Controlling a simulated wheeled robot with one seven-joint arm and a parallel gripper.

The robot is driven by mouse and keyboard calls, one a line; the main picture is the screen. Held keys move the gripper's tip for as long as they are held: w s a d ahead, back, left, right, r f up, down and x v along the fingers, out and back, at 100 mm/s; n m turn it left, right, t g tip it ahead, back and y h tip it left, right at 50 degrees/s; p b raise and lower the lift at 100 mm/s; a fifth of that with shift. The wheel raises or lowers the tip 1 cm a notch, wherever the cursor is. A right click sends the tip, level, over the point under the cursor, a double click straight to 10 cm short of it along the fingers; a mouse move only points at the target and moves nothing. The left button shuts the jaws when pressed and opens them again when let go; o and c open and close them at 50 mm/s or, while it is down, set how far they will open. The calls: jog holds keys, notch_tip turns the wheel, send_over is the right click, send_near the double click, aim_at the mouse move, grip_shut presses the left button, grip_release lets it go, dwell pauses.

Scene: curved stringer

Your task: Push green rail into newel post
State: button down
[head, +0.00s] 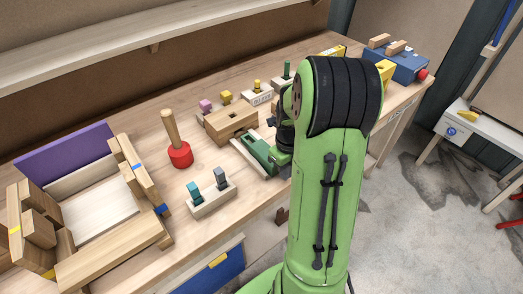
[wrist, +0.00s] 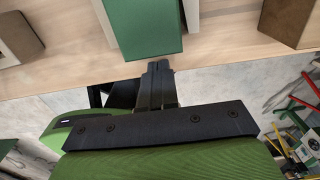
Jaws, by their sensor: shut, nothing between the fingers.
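The green rail (head: 255,148) lies on the workbench beside a pale strip, partly hidden by my arm in the head view. In the wrist view the rail (wrist: 145,28) shows its near end close to the bench's front edge. My gripper (wrist: 160,68) is shut and empty, with its fingertips just in front of that end; I cannot tell whether they touch. In the head view it is mostly hidden behind my arm. A wooden block with dark openings (head: 231,122) stands behind the rail; I cannot tell whether it is the newel post.
A wooden frame with a purple panel (head: 65,150) is farther left. A blue toolbox (head: 405,65) is at the right end. A brown block (wrist: 288,20) shows in the wrist view.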

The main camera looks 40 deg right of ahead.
aim_at(264, 149)
jog(key=shift+w+a+p, duration=0.15)
jog(key=shift+w+p, duration=1.4)
jog(key=shift+w, duration=3.4)
jog(key=shift+s, duration=0.1)
jog(key=shift+s+b, duration=0.6)
jog(key=shift+s, duration=0.9)
notch_tip(264, 149, up, 7)
jog(key=p, duration=0.6)
jog(key=shift+r, duration=0.2)
jog(key=shift+f, duration=0.2)
